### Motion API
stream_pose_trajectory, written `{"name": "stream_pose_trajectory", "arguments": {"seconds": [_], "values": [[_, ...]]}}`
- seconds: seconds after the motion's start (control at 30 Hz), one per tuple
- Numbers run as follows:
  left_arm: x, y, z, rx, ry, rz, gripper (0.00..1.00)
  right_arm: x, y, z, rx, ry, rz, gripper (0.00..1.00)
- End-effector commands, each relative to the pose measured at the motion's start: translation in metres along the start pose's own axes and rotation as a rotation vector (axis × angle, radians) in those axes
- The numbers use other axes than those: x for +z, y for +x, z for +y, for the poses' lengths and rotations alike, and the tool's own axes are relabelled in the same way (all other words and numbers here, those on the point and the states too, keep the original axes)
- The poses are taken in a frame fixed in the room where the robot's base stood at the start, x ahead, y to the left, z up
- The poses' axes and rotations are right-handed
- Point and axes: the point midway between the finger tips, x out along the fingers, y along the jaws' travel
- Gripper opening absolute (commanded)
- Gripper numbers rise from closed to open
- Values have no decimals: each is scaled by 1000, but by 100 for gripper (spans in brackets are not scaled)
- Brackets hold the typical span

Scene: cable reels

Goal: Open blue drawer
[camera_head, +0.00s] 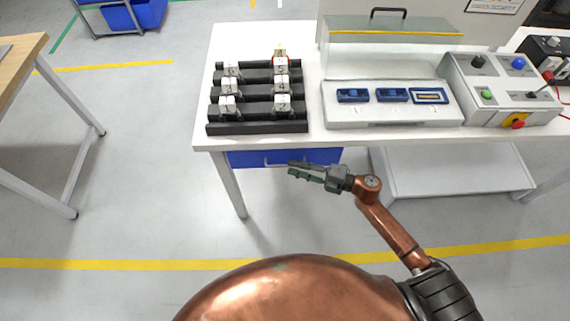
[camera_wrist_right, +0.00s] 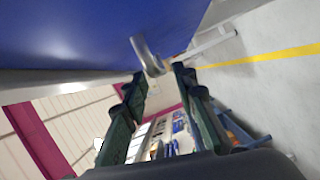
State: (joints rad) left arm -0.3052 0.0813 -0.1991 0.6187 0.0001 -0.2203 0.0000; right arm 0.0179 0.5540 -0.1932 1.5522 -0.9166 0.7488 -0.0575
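The blue drawer (camera_head: 245,159) hangs under the front edge of the white workbench and looks shut. In the right wrist view its blue front (camera_wrist_right: 80,30) fills the upper left, with a grey bar handle (camera_wrist_right: 146,54) on it. My right gripper (camera_head: 291,169) is just in front of the drawer, and its arm hides part of the area. In the wrist view the two green fingers of my right gripper (camera_wrist_right: 158,75) are apart, with the handle's near end between or just beyond the tips. I cannot tell whether they touch it. My left gripper is not in view.
The white workbench (camera_head: 315,142) carries a black rack (camera_head: 258,128) with labelled blocks, a panel with blue sockets (camera_head: 392,112) and a control box with buttons (camera_head: 500,90). A low white shelf (camera_head: 450,175) is right of the drawer. A wooden table (camera_head: 22,60) stands left; floor between is clear.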

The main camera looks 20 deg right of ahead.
Motion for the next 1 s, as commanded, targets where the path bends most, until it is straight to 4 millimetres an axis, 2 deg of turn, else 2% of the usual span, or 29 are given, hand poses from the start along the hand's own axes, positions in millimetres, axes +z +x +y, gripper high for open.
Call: {"name": "stream_pose_trajectory", "arguments": {"seconds": [0.1, 0.3, 0.63, 1.0], "values": [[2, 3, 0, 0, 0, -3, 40, 0, 20, -1, 1, 1, 1, 26], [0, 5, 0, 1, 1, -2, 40, 0, 38, -1, 1, 3, -1, 26], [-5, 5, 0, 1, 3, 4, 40, 1, 42, -1, 0, 3, -2, 26], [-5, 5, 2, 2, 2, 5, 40, 1, 41, -1, 0, 3, -2, 0]]}}
